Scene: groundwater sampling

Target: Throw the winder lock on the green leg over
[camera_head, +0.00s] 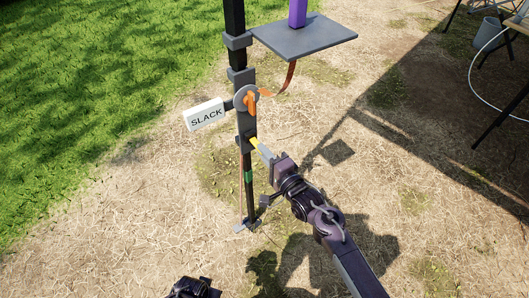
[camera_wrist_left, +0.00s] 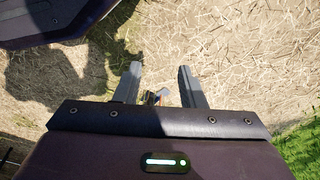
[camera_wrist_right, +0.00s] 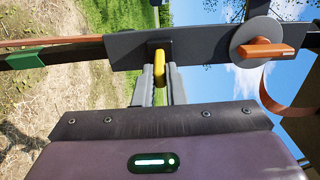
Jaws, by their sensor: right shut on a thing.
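The leg with the green band (camera_head: 248,177) stands upright, a dark post with a grey winder plate (camera_head: 244,123). A yellow lever, which I take for the winder lock (camera_head: 255,143), sticks out from the lower part of this plate. In the right wrist view the yellow lever (camera_wrist_right: 159,68) sits between my finger ends, in front of a dark bracket. My right gripper (camera_head: 263,151) is shut on the lever. My left gripper (camera_wrist_left: 160,85) is open and empty above the straw ground, away from the leg; only part of its arm shows low in the head view.
An orange crank (camera_head: 251,103) on a grey disc sits above the lever, with an orange strap (camera_head: 290,78) beside it. A white SLACK sign (camera_head: 205,115) juts left. A grey platform (camera_head: 305,36) is at the upper right. Straw ground around the leg is mostly clear.

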